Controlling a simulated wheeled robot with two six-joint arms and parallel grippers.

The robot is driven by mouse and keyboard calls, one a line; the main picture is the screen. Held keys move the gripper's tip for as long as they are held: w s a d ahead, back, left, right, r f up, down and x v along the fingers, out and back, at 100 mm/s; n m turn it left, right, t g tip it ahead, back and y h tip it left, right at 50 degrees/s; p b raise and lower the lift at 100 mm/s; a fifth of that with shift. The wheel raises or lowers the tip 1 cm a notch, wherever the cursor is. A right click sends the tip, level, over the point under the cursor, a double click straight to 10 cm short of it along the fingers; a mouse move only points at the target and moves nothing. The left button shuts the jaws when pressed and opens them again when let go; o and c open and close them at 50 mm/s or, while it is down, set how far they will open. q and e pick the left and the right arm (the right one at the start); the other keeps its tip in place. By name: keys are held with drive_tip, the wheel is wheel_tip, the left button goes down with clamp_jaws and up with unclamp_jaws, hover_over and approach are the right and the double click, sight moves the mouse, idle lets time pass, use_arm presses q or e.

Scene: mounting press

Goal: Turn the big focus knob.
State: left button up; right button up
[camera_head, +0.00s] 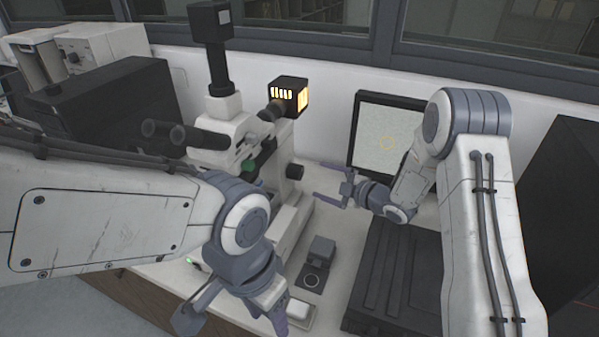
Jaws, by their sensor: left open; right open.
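A white microscope (222,125) with black eyepieces stands on the bench left of centre. A round dark knob (295,172) sticks out of the right side of its body; I take it for the big focus knob. My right gripper (319,181) is open and empty, its two fingers pointing left toward the knob. A small gap shows between the fingertips and the knob. My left gripper (232,319) is open and empty at the lower front, pointing down, well away from the knob. My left arm hides the lower left of the microscope.
A lit lamp housing (289,97) sits behind the microscope. A monitor (386,138) stands at the back right. A small dark device (318,262), a white block (299,314) and a dark ribbed case (396,285) lie in front. A black box (115,105) stands at left.

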sight(301, 173)
drive_tip(key=shift+y, duration=0.3)
drive_tip(key=p+x, duration=0.3)
drive_tip(key=x, duration=0.6)
drive_tip(key=shift+p, duration=0.3)
drive_tip(key=shift+w+a+f, duration=0.25)
drive_tip(key=shift+w+a, duration=0.15)
drive_tip(key=c, duration=1.4)
drive_tip(key=shift+o, duration=0.2)
